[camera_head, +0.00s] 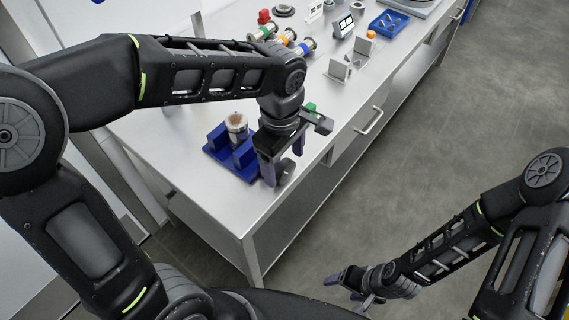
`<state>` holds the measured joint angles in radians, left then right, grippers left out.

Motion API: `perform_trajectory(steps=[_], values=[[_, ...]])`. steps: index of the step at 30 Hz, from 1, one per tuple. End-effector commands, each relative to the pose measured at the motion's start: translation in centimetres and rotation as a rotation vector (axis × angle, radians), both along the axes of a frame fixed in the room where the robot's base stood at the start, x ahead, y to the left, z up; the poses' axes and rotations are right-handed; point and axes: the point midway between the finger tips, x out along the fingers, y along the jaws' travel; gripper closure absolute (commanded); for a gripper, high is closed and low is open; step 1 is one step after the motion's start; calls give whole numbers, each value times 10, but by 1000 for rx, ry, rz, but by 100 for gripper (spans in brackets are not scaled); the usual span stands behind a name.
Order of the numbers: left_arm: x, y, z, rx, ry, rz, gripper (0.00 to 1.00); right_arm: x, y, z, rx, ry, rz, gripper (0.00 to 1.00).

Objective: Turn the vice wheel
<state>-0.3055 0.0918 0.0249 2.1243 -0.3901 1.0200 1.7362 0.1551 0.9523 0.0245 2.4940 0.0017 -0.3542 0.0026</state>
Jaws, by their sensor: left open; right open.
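A blue vice (216,143) sits near the front edge of the metal workbench, with a metal cylinder (237,126) standing between its jaws. The vice's grey wheel (286,174) is on its right side, at the bench edge, and is partly hidden by my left gripper. My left gripper (281,164) points down over the wheel, open, with its fingers close around or beside the wheel; contact cannot be told. My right gripper (346,284) is open and empty, low over the floor in front of the bench.
Farther back on the bench (200,207) are several coloured spools (286,38), grey angle plates (340,68), a blue tray (389,22) and small parts. A drawer handle (372,120) sticks out from the bench front. The grey floor (470,110) to the right is clear.

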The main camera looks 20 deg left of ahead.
Motion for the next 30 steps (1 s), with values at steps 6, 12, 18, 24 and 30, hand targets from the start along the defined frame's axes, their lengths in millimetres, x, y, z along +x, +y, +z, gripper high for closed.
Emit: perform_trajectory(steps=[6, 12, 18, 24, 30], values=[[1, 0, -21, 2, 1, -1, 24, 0, 0, 2, -1, 1, 0, 30], [1, 0, -23, 0, 0, -1, 24, 0, 0, 2, -1, 1, 0, 30], [1, 0, -22, 0, 0, -1, 34, 0, 0, 2, -1, 1, 0, 30], [1, 0, -22, 0, 0, -1, 51, 0, 0, 2, -1, 1, 0, 30], [1, 0, -22, 1, 0, -1, 67, 0, 0, 2, -1, 1, 0, 30]])
